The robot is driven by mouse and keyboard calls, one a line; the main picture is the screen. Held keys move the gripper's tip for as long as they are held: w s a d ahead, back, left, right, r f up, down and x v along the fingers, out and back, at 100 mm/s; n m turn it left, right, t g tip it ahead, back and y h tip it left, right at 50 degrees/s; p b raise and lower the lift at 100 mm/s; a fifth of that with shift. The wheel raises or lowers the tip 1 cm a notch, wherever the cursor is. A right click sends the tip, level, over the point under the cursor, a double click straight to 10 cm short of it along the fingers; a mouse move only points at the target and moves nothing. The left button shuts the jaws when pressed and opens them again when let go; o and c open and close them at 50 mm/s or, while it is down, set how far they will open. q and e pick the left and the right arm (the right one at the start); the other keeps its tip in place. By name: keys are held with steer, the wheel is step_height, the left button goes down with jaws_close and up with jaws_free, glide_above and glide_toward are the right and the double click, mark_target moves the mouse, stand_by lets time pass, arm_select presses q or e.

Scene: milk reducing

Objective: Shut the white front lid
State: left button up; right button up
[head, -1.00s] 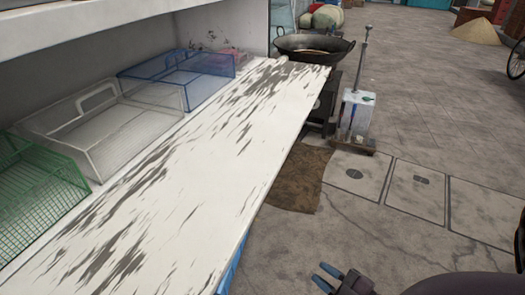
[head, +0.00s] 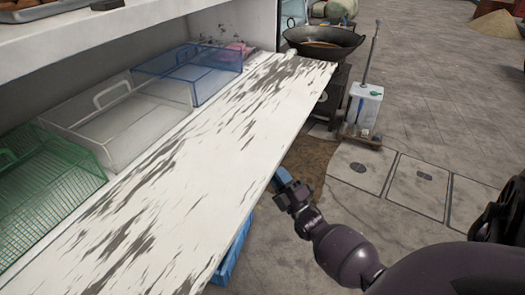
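The white front lid (head: 190,175) is a long flat panel with dark scuffed paint. It is folded down like a counter in front of the shelf and runs from lower left to upper right. My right arm comes in from the lower right. My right gripper (head: 283,178), with blue fingertips, is at the lid's outer edge, about midway along the visible length. I cannot tell whether it touches the lid or reaches below it, nor whether its fingers are apart. My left gripper is not in view.
Green (head: 50,190), white (head: 115,120) and blue (head: 190,70) wire baskets stand behind the lid. A wok (head: 322,42) is beyond its far end, near a clear container (head: 364,108) with a tall rod. A blue object (head: 232,255) shows below the lid. Paving at right is mostly open.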

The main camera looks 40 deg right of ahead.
steer(key=x, duration=0.9)
steer(key=shift+f, duration=0.1)
jaws_close()
